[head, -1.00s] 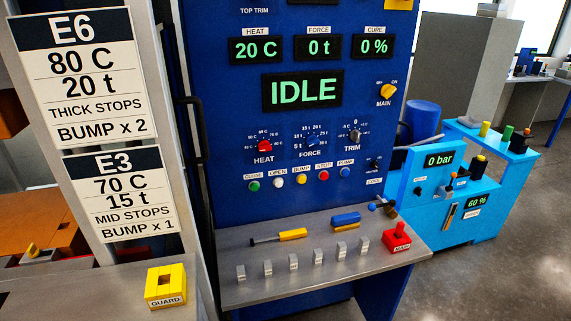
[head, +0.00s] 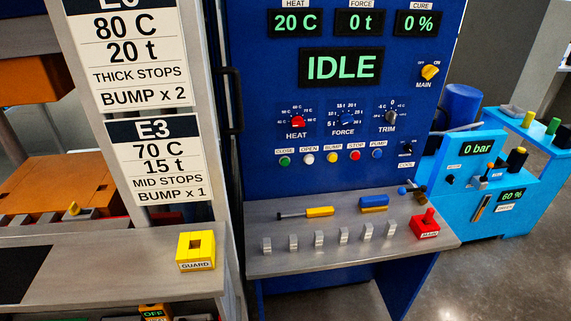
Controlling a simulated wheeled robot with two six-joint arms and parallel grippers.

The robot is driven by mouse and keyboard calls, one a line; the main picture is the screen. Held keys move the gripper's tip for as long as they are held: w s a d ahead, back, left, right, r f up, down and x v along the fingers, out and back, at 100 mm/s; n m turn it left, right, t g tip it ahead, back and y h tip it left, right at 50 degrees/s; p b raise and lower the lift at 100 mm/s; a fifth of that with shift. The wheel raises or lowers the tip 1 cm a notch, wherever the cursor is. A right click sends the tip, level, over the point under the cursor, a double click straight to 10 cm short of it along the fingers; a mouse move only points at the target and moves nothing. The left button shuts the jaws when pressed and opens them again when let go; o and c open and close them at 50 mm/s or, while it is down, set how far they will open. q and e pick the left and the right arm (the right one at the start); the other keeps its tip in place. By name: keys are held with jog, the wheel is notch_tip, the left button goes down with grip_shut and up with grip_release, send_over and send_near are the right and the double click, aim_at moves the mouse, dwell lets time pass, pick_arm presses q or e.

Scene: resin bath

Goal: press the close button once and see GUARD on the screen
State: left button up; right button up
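The green CLOSE button (head: 285,161) is at the left end of the button row on the blue control panel (head: 262,110). The screen (head: 340,67) above it reads IDLE in green letters. A yellow block labelled GUARD (head: 196,250), with a square hole in its top, sits on the grey ledge left of the panel. Neither of my grippers is in the head view, and nothing touches the button.
White OPEN (head: 308,159), yellow BUMP (head: 332,157), red STOP (head: 355,155) and blue PUMP (head: 377,153) buttons sit right of CLOSE. The shelf (head: 262,211) below holds a yellow-handled tool (head: 319,212), several metal blocks and a red MAIN piece (head: 425,225).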

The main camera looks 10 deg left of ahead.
pick_arm(q)
jog(key=shift+c, duration=0.4)
grip_shut()
jog(key=shift+a, duration=0.1)
dwell(1.2)
